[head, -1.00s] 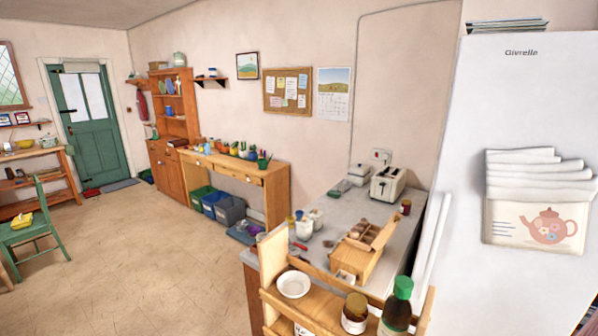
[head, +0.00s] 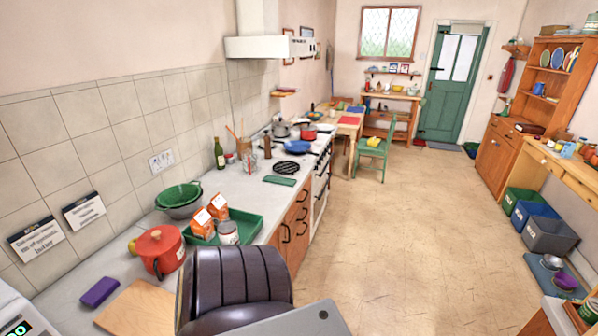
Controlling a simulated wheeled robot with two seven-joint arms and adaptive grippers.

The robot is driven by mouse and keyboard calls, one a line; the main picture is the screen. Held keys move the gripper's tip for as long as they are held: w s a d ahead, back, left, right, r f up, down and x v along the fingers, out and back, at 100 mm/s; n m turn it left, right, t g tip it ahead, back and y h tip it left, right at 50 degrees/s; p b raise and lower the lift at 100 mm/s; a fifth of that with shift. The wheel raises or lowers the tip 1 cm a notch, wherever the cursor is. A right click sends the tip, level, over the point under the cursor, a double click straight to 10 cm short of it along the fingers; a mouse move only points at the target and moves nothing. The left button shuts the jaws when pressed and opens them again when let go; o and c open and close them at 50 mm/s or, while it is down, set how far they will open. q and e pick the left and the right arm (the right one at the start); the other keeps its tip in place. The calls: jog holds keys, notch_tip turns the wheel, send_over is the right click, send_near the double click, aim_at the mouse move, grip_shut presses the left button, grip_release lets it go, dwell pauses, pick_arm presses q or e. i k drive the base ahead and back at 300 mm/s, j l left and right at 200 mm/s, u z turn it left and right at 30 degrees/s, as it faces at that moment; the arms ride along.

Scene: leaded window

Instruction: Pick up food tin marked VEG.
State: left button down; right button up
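A small white tin or tub (head: 228,233) with a darker rim stands in the green tray (head: 255,222) on the left counter. Its marking is too small to read, so I cannot tell if it says VEG. Two orange and white cartons (head: 202,222) stand beside it in the tray. I see no tin that I can read as VEG. Neither gripper shows in the head view. A dark ribbed part, probably of my own arm, fills the bottom middle and hides the counter's near edge.
A red pot (head: 158,252), a green colander (head: 179,198) and a purple sponge-like block (head: 99,291) are near the tray. A bottle (head: 219,154) stands farther back. The floor (head: 400,230) to the right is clear. Crates (head: 548,234) stand at the right.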

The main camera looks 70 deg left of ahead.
aim_at(227, 232)
jog(key=u, duration=2.9)
